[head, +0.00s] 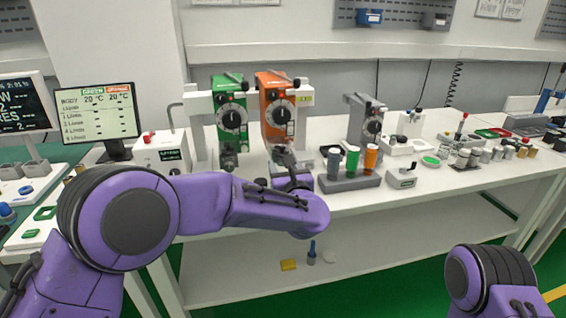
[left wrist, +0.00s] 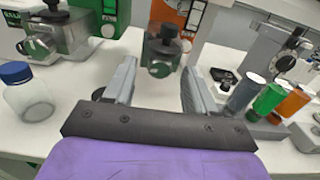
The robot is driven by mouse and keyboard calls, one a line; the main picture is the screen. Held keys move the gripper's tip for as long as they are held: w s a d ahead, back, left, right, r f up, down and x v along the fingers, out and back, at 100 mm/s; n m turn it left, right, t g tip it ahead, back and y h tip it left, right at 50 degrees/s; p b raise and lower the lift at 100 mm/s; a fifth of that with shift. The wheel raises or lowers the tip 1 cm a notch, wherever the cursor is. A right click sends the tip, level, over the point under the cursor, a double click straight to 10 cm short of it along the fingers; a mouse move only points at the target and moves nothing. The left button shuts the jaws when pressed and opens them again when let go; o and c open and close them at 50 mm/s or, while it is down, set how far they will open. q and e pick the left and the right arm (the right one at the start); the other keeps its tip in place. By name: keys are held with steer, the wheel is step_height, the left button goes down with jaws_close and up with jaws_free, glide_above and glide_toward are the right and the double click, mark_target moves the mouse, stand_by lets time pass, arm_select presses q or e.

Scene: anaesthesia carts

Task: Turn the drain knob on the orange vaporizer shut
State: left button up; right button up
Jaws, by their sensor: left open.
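The orange vaporizer (head: 270,92) stands upright on the bench in the head view, with a dark dial on its front. In the left wrist view its orange body (left wrist: 166,12) shows at the top. Below it is a grey drain block with a black cap (left wrist: 169,31) and a round silver drain knob (left wrist: 160,70) facing me. My left gripper (left wrist: 158,78) is open and empty, its fingers either side of the knob in the picture; I cannot tell whether they touch it. In the head view my left gripper (head: 286,158) is just below the orange vaporizer, partly covering its lower part.
The green vaporizer (head: 230,108) stands close on the left. A clear bottle with blue cap (left wrist: 28,95) is left of my fingers. A rack (head: 348,183) with grey, green and orange bottles stands close right. A grey device (head: 365,122) is behind it.

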arm_select(q)
steer(key=shift+w+a, duration=0.2)
steer(key=shift+w, duration=0.3)
jaws_close()
steer(key=m+b, duration=0.1)
steer(key=m, duration=0.1)
steer(key=shift+m, duration=0.4)
jaws_free()
